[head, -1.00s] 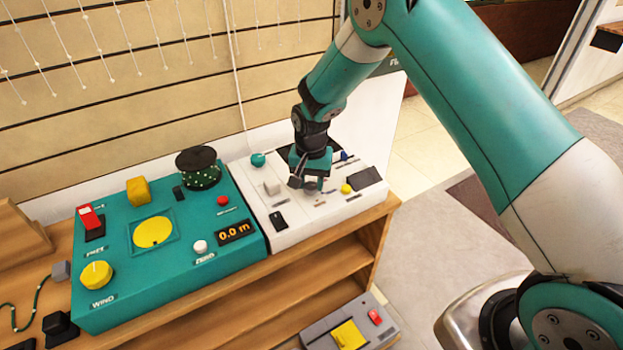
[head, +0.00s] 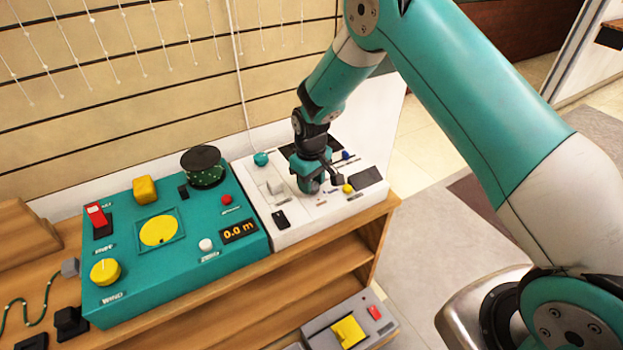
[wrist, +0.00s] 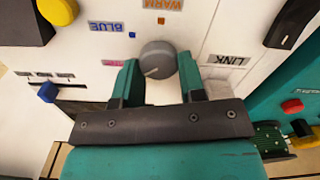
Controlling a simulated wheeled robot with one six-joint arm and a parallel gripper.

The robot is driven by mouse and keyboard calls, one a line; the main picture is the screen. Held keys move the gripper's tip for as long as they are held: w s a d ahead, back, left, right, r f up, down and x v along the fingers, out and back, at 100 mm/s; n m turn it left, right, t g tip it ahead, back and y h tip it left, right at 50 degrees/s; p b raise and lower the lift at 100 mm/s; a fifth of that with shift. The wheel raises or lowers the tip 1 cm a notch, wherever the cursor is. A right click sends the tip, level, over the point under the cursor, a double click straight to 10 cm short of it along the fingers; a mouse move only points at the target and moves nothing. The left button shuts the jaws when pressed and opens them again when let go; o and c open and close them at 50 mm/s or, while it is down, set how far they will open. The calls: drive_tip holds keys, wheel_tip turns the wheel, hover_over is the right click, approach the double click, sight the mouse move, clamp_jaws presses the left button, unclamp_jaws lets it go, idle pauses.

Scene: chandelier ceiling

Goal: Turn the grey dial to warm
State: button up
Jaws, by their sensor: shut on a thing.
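The grey dial (wrist: 158,60) sits on the white panel (head: 289,234). In the wrist view it is between the two teal fingers of my gripper (wrist: 158,76), which is shut on it. The dial's pale line lies on its lower left side in that view, on the side of a pink label (wrist: 113,62) and away from the orange WARM label (wrist: 164,5). A BLUE label (wrist: 105,27) is at the upper left. In the head view my gripper (head: 312,186) is down at the panel and mostly hides the dial.
A yellow knob (head: 347,188), a blue switch (wrist: 47,92) and a dark screen (head: 367,178) are close by on the panel. A LINK label (wrist: 228,60) is beside the dial. A teal console (head: 128,295) with several controls adjoins on the left.

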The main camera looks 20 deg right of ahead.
drive_tip(key=n, duration=0.5)
drive_tip(key=shift+s+a+n+p, duration=0.1)
drive_tip(key=shift+n+p, duration=0.2)
drive_tip(key=shift+p, duration=0.05)
drive_tip(key=n, duration=0.4)
drive_tip(key=shift+s+n, duration=0.1)
drive_tip(key=shift+n, duration=0.3)
drive_tip(key=o, duration=0.9)
wheel_tip(320, 180, up, 18)
drive_tip(key=shift+f+p, duration=0.25)
drive_tip(key=shift+p, duration=0.05)
